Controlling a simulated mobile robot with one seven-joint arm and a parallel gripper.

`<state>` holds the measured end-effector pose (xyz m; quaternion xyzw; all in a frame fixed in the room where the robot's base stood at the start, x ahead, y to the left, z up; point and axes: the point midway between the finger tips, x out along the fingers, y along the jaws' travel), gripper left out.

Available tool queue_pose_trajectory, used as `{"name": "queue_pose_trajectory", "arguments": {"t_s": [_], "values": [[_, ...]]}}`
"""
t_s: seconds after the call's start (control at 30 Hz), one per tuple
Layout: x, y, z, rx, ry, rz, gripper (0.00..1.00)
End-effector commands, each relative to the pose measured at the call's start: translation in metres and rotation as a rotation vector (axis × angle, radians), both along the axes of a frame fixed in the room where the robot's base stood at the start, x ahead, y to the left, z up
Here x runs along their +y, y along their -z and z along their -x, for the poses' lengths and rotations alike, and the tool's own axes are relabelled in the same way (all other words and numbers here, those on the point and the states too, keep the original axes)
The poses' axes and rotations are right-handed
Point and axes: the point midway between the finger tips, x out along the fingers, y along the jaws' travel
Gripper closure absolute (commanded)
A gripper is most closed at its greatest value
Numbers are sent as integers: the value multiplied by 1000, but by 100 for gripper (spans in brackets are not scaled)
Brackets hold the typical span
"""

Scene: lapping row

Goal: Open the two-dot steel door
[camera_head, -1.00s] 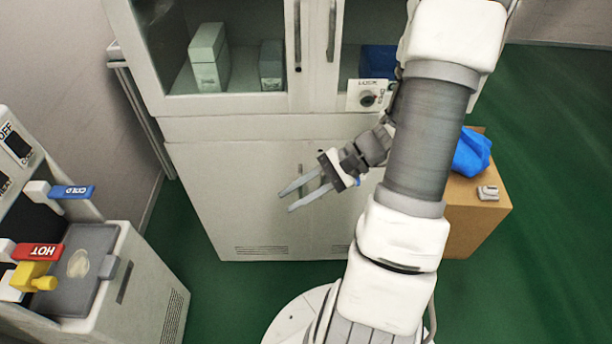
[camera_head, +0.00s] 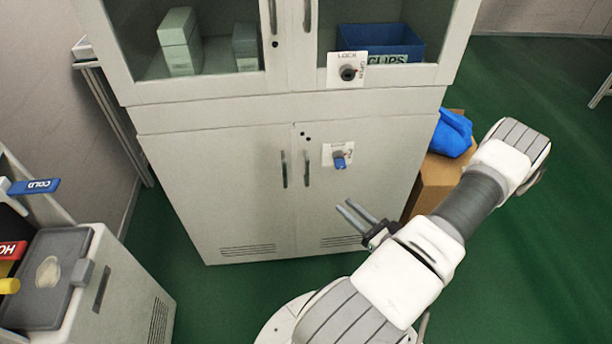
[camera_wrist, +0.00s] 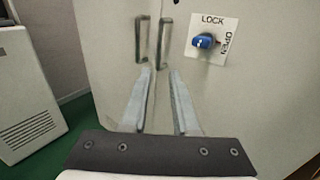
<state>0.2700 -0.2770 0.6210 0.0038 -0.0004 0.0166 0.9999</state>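The two-dot steel door (camera_head: 355,200) is the lower right door of the pale grey cabinet, with two dark dots at its upper left corner. It looks shut. Its upright handle (camera_head: 306,168) shows also in the wrist view (camera_wrist: 164,42). A lock plate with a blue knob (camera_head: 340,161) sits right of the handle; the wrist view shows the knob (camera_wrist: 204,41) with LOCK above and OPEN at the right. I cannot tell which word it points to. My gripper (camera_head: 347,206) is open and empty, in front of the door, below the knob and apart from the handle.
The lower left door (camera_head: 215,190) has its own handle (camera_head: 284,169) close beside. Above are glass doors with another lock knob (camera_head: 347,73). A cardboard box (camera_head: 436,184) with a blue bag stands right of the cabinet. A water dispenser (camera_head: 110,285) stands at left. Green floor is clear at right.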

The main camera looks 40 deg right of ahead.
Motion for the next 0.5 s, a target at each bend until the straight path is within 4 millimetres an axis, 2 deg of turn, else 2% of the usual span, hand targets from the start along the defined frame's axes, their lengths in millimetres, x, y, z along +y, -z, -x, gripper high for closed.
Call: {"name": "queue_pose_trajectory", "arguments": {"t_s": [0.17, 0.5], "values": [[2, 1, -30, -1, -7, 3, 72], [6, 1, -105, -1, -9, 3, 72]]}}
